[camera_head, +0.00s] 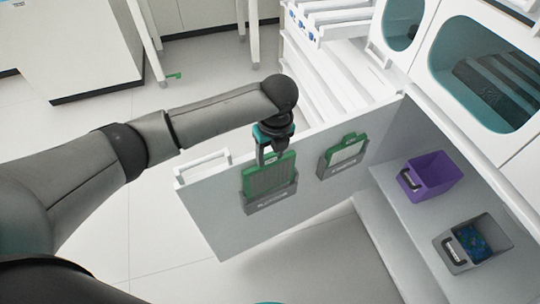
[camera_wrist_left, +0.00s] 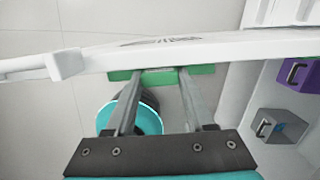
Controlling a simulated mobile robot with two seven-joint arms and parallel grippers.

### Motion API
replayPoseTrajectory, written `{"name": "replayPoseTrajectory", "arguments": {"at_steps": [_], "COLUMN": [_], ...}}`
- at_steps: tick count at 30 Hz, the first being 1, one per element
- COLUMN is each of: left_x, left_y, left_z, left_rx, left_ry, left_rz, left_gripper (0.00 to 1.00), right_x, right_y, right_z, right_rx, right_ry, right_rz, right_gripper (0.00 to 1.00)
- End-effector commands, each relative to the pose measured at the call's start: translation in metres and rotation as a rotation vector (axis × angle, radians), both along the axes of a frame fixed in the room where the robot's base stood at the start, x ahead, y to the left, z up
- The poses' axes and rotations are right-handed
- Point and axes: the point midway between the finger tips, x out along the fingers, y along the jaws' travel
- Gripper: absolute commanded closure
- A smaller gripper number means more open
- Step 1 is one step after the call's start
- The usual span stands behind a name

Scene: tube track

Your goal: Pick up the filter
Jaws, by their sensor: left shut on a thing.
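A green-framed filter (camera_head: 268,180) sits upright in a grey holder (camera_head: 272,203) on the face of the open white door panel (camera_head: 222,212). My left gripper (camera_head: 266,155) comes down from above and is shut on this filter's top edge. In the left wrist view, its two fingers (camera_wrist_left: 158,76) meet the green filter edge (camera_wrist_left: 122,75) just beside the white panel (camera_wrist_left: 240,47). The filter's lower part is hidden by the holder. A second green filter (camera_head: 343,150) sits in another holder farther right on the panel. My right gripper is not in view.
A purple bin (camera_head: 432,175) and a grey bin (camera_head: 473,243) with blue contents stand on a shelf to the right. A teal round container (camera_wrist_left: 145,119) is below the gripper in the left wrist view. White racks (camera_head: 325,60) stand behind the panel. Open floor lies left.

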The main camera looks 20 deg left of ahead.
Motion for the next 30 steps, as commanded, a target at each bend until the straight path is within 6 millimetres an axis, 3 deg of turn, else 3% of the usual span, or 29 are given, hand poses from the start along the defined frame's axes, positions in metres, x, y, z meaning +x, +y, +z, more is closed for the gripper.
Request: {"name": "replayPoseTrajectory", "arguments": {"at_steps": [12,21,30], "left_x": [-0.046,-0.106,-0.129], "left_y": [-0.044,-0.101,-0.123], "left_z": [0.002,0.002,0.0], "left_rx": [-0.002,-0.002,0.0], "left_ry": [0.002,0.001,0.0], "left_rz": [-0.004,-0.004,0.0], "left_gripper": [1.0,1.0,1.0], "right_x": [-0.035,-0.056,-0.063], "right_y": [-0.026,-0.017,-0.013], "right_z": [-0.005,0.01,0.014], "right_rx": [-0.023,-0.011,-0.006], "right_ry": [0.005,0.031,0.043], "right_rz": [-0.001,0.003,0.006], "right_gripper": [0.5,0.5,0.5]}}
